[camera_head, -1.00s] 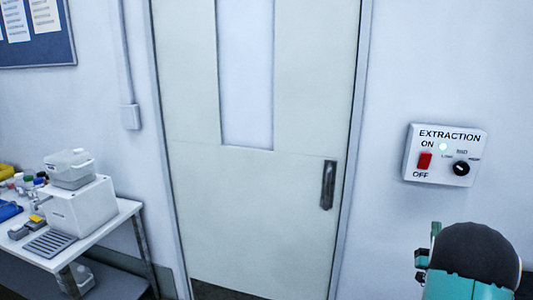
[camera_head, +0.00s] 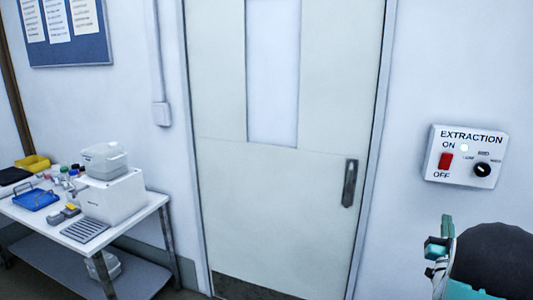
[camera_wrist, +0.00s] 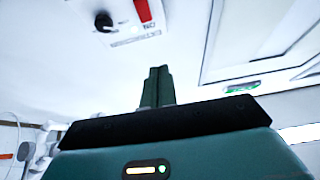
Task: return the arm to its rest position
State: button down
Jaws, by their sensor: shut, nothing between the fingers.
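My gripper (camera_wrist: 158,86) shows in the wrist view with its two dark green fingers together and nothing between them. It points away from the wrist into open air and touches nothing that I can see. Part of my arm, teal with a black rounded cover, shows at the lower right of the head view, below the extraction panel (camera_head: 465,156). The panel also shows in the wrist view (camera_wrist: 130,28), upside down, with its red switch and black knob, apart from the fingers.
A closed pale door (camera_head: 280,200) with a dark handle (camera_head: 350,183) fills the middle. At left a white bench (camera_head: 140,218) holds a white instrument (camera_head: 110,195), a blue tray (camera_head: 36,199) and a yellow bin (camera_head: 32,163). A notice board (camera_head: 64,45) hangs above.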

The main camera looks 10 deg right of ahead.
jog(key=w+a+r+n+g+y, duration=0.1)
jog(key=a+r+g+y, duration=0.15)
jog(key=a, duration=0.85)
jog(key=a+r+n+g+y, duration=0.15)
jog(key=a+g+y, duration=0.25)
jog(key=a, duration=0.6)
jog(key=s+a+f+n+g+y, duration=0.2)
jog(key=s+a+g, duration=0.2)
jog(key=s+a, duration=0.6)
jog(key=s+a+f+n+g+y, duration=0.1)
jog(key=s+a+f+g+y, duration=0.2)
jog(key=s+a, duration=0.7)
jog(key=s+g, duration=0.1)
jog(key=s, duration=0.3)
jog(key=shift+a+n, duration=0.15)
jog(key=shift+n, duration=0.2)
